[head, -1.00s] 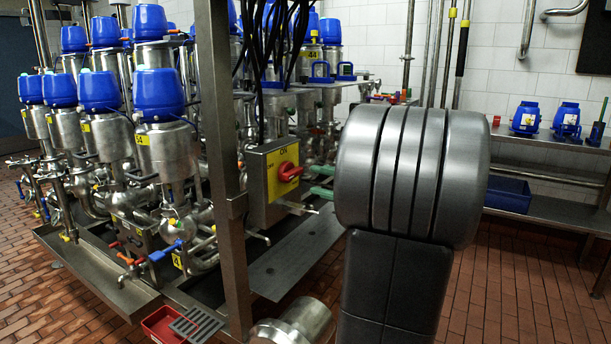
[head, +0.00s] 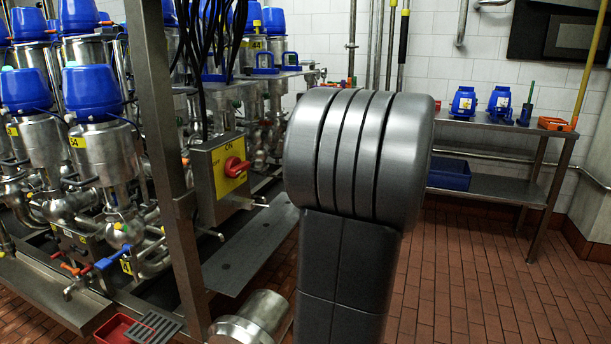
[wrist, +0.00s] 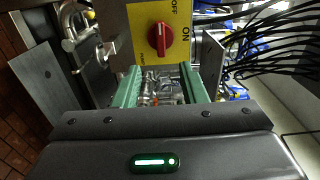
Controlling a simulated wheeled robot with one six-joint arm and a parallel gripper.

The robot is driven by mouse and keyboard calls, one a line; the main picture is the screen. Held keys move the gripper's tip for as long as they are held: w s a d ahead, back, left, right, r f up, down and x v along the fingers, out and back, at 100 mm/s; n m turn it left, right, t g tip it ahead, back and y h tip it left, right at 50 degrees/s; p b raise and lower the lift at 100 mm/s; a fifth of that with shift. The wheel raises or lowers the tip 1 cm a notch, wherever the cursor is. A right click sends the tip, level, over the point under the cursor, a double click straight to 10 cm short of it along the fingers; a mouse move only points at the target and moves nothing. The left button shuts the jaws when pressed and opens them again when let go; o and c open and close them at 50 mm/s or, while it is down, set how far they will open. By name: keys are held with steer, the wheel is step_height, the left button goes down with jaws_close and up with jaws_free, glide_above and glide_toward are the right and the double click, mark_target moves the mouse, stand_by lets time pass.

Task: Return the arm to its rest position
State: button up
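My arm's large grey joint (head: 358,155) stands in the middle of the head view and hides my gripper there. In the wrist view the two green fingers of my gripper (wrist: 161,78) stand apart with nothing held between them; pipes show through the gap in the background. A red rotary switch (wrist: 161,40) on a yellow plate marked ON and OFF lies just beyond the fingertips in that view. The same switch shows in the head view (head: 236,167), on a steel box left of my arm. I cannot tell the exact distance from fingers to box.
A steel post (head: 163,130) and the blue-capped valves (head: 96,92) stand at left. Black cables (wrist: 275,45) hang near the switch box. A red bin (head: 117,329) is on the floor. A steel shelf (head: 500,184) stands back right; the tiled floor (head: 480,280) before it is clear.

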mark_target(242, 170)
steer(key=b+x, duration=0.2)
steer(key=x, duration=1.1)
steer(key=shift+w+a, duration=0.1)
steer(key=shift+a, duration=0.25)
steer(key=shift+d, duration=0.2)
